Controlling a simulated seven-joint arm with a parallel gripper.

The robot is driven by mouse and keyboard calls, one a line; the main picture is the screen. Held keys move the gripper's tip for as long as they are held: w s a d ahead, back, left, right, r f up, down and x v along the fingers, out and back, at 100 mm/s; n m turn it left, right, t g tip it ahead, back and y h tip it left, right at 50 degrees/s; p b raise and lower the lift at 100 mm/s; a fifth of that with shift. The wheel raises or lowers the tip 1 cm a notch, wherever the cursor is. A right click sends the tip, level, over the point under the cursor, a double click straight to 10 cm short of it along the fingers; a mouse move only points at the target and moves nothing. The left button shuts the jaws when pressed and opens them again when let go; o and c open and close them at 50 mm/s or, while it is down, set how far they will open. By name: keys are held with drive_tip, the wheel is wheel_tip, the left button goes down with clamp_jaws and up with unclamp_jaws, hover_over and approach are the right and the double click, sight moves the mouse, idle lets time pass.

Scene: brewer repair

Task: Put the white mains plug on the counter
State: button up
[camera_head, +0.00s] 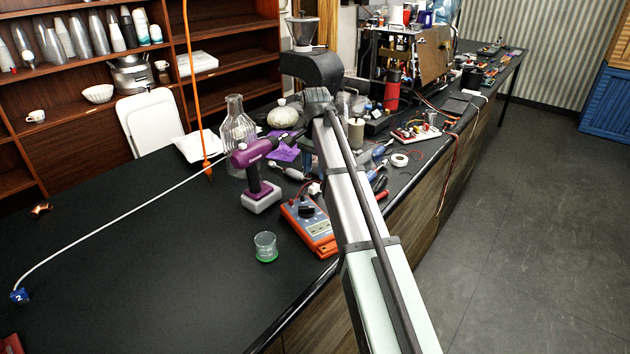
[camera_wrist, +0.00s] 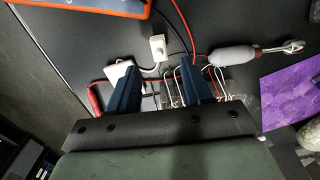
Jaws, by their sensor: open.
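The white mains plug (camera_wrist: 158,46) shows in the wrist view just beyond my fingertips, near the middle line between them. It appears to rest on the dark counter (camera_wrist: 90,45), with a white cord running back from it towards my gripper. My gripper (camera_wrist: 160,68) has its two blue fingers apart, with no plug between them. In the head view a small white piece (camera_head: 314,188) beside the arm may be the plug. Most of my gripper is hidden there behind my arm.
An orange-framed multimeter (camera_head: 308,226), a purple drill (camera_head: 254,172) and a glass beaker (camera_head: 265,247) stand nearby. Red and black leads pass close by. The counter's left part is mostly clear.

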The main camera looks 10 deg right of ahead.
sight(315, 185)
drive_tip(key=shift+r, duration=2.7)
